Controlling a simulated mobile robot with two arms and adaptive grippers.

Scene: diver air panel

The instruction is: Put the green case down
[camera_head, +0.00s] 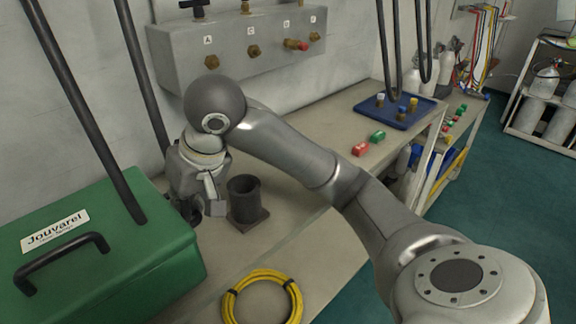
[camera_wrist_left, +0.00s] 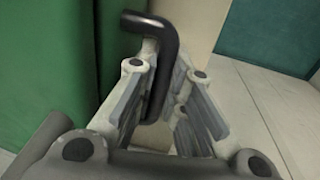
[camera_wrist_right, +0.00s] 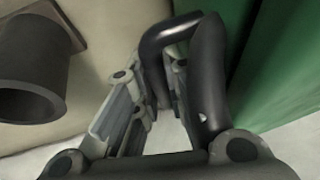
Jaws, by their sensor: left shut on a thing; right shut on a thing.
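The green case (camera_head: 125,260) with a "Jouvarel" label and a black top handle (camera_head: 62,262) fills the lower left of the head view. Its green side also shows in the left wrist view (camera_wrist_left: 40,70) and the right wrist view (camera_wrist_right: 285,80). My right gripper (camera_head: 195,208) is at the case's right end, shut on a black side handle (camera_wrist_right: 165,40). My left gripper (camera_wrist_left: 160,100) is outside the head view; its wrist view shows it shut on another black handle (camera_wrist_left: 150,28) beside the case. I cannot tell whether the case's underside touches the bench.
A dark cylindrical holder (camera_head: 245,195) stands on the bench (camera_head: 305,215) close to my right gripper. A coiled yellow hose (camera_head: 262,297) lies near the front edge. Black hoses (camera_head: 70,85) hang by the case. A blue tray (camera_head: 400,110) is farther right.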

